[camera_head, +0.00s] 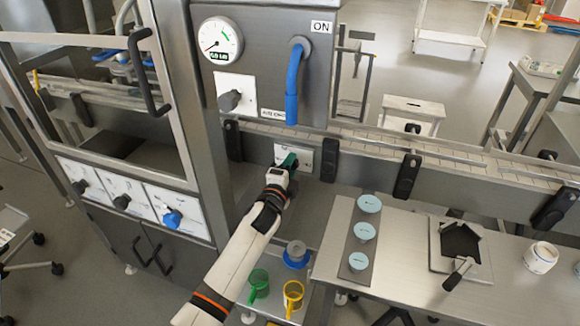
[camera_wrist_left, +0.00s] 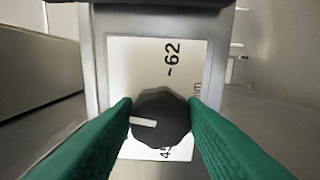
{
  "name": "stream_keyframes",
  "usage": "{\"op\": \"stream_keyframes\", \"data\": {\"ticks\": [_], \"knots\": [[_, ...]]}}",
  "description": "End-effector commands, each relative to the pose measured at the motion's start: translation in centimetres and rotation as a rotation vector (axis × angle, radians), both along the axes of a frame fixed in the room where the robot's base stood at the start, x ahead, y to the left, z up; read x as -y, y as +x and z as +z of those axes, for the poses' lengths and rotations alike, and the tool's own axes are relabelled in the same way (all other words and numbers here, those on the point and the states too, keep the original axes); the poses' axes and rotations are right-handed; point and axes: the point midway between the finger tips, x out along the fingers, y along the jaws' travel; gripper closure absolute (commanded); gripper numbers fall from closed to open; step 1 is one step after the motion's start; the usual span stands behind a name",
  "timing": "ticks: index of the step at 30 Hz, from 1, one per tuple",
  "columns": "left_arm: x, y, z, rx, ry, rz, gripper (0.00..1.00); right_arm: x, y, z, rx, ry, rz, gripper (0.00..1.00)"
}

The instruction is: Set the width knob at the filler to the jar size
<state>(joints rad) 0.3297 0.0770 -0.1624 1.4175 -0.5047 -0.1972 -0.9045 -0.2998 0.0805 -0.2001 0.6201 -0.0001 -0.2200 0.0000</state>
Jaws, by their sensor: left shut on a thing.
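The width knob (camera_wrist_left: 160,118) is a black faceted knob with a white pointer mark, on a white scale plate (camera_wrist_left: 135,62) below the filler's conveyor. The mark points left in the left wrist view. The plate reads "-62" above the knob, with a partly hidden "4" label below and "mm" at the right. My left gripper (camera_wrist_left: 160,120), with green fingers, is shut on the knob, one finger on each side. In the head view my left gripper (camera_head: 289,161) covers the knob, and the plate (camera_head: 306,157) shows beside it. My right gripper is out of view.
A jar (camera_head: 541,257) stands on the right table. Light blue discs (camera_head: 364,231) lie on a metal strip. The conveyor rail (camera_head: 460,165) runs behind, with black clamps.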

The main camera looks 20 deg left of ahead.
Motion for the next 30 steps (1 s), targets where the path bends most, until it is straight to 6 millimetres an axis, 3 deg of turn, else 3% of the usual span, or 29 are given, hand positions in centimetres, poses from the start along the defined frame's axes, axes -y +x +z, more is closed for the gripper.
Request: {"op": "stream_keyframes", "data": {"ticks": [30], "knots": [[-0.1,-0.1,0.1,-0.038,-0.965,0.002,0.85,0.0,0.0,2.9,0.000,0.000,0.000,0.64]]}}
